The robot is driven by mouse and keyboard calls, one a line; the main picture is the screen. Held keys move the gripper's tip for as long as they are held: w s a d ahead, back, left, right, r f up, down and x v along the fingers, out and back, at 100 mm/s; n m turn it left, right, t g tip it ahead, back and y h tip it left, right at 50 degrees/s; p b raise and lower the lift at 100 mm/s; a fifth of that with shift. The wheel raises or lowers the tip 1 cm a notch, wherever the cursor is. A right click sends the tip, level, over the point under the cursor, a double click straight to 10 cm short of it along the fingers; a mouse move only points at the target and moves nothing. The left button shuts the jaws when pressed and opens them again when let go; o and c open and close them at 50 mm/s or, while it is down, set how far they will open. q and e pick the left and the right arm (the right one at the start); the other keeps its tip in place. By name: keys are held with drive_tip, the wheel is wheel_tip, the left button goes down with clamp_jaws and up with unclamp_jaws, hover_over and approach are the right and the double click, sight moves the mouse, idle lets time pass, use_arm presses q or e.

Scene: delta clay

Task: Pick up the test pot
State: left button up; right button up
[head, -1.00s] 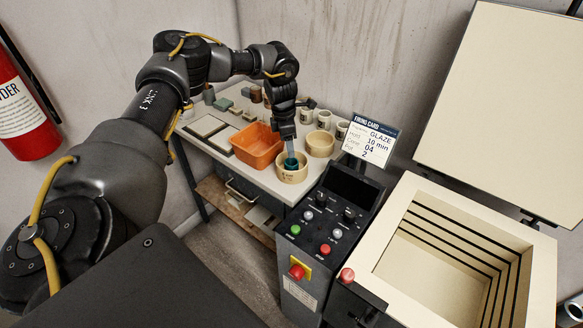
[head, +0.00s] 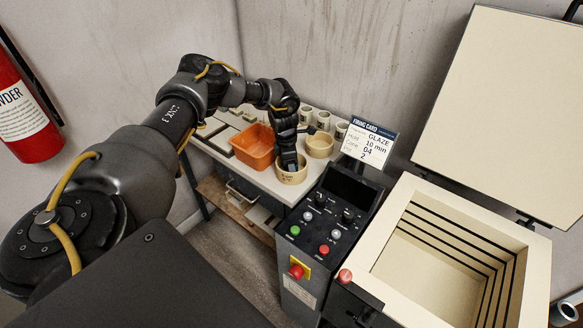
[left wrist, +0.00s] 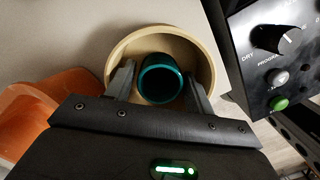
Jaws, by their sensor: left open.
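The test pot (left wrist: 162,76) is a small dark pot with a teal rim, seen in the left wrist view. It stands inside a round cream ring-shaped dish (left wrist: 207,62), which also shows in the head view (head: 290,178). My left gripper (left wrist: 160,80) is open, with one finger on each side of the pot and both fingertips within the dish's rim. I cannot tell whether the fingers touch the pot. In the head view my left gripper (head: 290,168) hides the pot. My right gripper is not in view.
An orange bin (head: 254,147) stands left of the dish, and a second cream dish (head: 320,145) stands behind right. The control panel (head: 335,215) rises close on the right, with the open kiln (head: 400,240) beyond. White cups (head: 323,120) stand at the back.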

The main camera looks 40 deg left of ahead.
use_arm(q)
drive_tip(key=c, duration=0.7)
drive_tip(key=shift+r, duration=0.15)
